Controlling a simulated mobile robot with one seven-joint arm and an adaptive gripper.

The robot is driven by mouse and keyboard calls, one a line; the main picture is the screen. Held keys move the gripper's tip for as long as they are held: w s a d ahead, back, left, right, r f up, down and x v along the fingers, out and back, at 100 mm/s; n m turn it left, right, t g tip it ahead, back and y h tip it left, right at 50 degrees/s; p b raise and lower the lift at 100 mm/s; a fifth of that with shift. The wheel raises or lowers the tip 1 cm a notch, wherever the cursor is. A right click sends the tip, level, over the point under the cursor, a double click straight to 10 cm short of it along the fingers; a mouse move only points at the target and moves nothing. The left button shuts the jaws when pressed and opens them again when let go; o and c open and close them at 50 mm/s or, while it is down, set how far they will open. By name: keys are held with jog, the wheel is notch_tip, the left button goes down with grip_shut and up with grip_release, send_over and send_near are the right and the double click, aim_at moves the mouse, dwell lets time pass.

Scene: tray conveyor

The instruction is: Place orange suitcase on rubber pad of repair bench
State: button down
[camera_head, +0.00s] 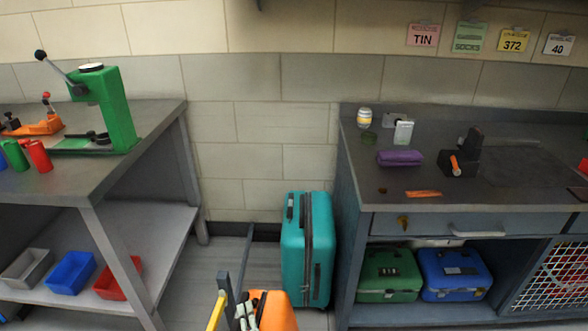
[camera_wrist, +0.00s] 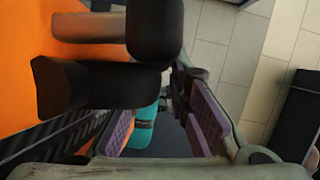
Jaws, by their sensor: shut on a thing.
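The orange suitcase (camera_head: 274,309) shows at the bottom centre of the head view, partly cut off by the frame. In the wrist view the suitcase (camera_wrist: 30,75) fills the left side, with black and grey fittings beside it. My gripper (camera_head: 243,311) is at the suitcase's left side in the head view. In the wrist view my gripper (camera_wrist: 165,128) shows two purple-padded fingers. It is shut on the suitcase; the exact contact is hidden. The repair bench (camera_head: 350,165) stands at right, and a dark flat rectangle on its top looks like the rubber pad (camera_head: 515,162).
A teal suitcase (camera_head: 308,245) stands on the floor left of the bench. Purple case (camera_head: 400,158), a black tool (camera_head: 463,150) and small items lie on the benchtop. Green (camera_head: 390,272) and blue cases (camera_head: 455,272) sit beneath. A left workbench (camera_head: 90,180) holds a green press (camera_head: 115,110).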

jog(key=w+d+f+m+t+h, duration=0.1)
jog(key=d+h, duration=0.4)
jog(key=d, duration=0.8)
jog(key=shift+w+d+f+m+h+b, duration=0.35)
jog(key=shift+w+m, duration=0.35)
jog(key=shift+m, duration=0.6)
jog(key=shift+d, duration=0.2)
